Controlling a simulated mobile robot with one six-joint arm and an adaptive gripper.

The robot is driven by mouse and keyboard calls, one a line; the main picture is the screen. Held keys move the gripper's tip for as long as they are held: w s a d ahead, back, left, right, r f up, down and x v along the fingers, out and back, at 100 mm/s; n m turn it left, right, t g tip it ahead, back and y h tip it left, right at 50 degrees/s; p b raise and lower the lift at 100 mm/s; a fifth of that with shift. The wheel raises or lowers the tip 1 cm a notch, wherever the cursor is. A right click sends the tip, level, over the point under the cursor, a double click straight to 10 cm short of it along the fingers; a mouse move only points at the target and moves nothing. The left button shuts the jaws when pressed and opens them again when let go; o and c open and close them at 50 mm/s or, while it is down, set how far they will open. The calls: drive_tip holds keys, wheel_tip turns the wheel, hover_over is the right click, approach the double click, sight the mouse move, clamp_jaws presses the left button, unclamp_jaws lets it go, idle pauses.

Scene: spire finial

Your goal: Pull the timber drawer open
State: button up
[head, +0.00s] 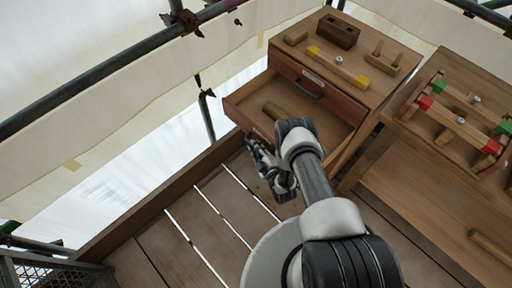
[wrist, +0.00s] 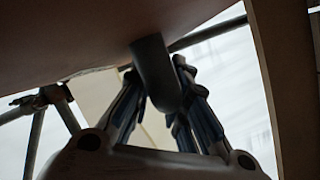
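The timber drawer (head: 238,108) is the lower drawer of a wooden cabinet (head: 378,40). It stands well out from the cabinet, and its inside shows in the head view, with a wooden piece (head: 275,112) lying in it. My gripper (head: 252,146) is at the drawer's front, low on its outer side. In the wrist view a dark curved handle (wrist: 155,72) passes between the fingers of my gripper (wrist: 157,85), which close in on both sides of it. My arm hides part of the drawer front in the head view.
The upper drawer (head: 318,92) with a dark handle is shut. Wooden pieces, a dark box (head: 338,31) and a yellow-ended bar (head: 338,67) lie on top. A bench with red- and green-ended bars (head: 458,124) stands right. Plank flooring (head: 205,215) lies below; scaffold poles (head: 110,75) run behind.

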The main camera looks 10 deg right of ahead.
drive_tip(key=o, duration=0.4)
drive_tip(key=shift+o, duration=0.2)
drive_tip(key=v, duration=1.2)
